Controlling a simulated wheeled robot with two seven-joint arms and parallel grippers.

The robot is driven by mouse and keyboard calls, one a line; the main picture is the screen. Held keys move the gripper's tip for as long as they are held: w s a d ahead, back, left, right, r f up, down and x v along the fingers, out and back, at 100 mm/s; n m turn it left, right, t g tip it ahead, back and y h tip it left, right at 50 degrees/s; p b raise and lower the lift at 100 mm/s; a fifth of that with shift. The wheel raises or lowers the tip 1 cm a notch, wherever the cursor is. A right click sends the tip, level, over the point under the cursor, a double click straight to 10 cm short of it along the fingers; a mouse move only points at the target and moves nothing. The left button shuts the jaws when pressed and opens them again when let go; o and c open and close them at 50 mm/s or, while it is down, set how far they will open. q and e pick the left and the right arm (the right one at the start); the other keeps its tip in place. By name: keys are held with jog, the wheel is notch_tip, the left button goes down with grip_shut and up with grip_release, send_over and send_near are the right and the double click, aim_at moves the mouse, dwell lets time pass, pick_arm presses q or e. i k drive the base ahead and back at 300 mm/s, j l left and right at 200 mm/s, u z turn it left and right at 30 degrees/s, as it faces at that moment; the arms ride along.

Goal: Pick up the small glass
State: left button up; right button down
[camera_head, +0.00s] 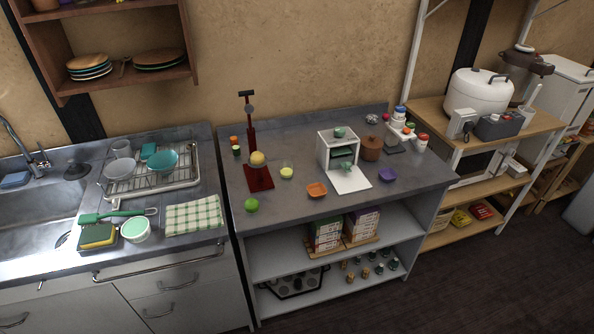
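Neither of my grippers is in view.

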aim_at(287, 167)
jog(key=i+j+u, duration=0.1)
jog(key=i+j, duration=0.25)
jog(key=i+j+u, duration=0.1)
jog(key=i+j, duration=0.25)
jog(key=i, duration=0.25)
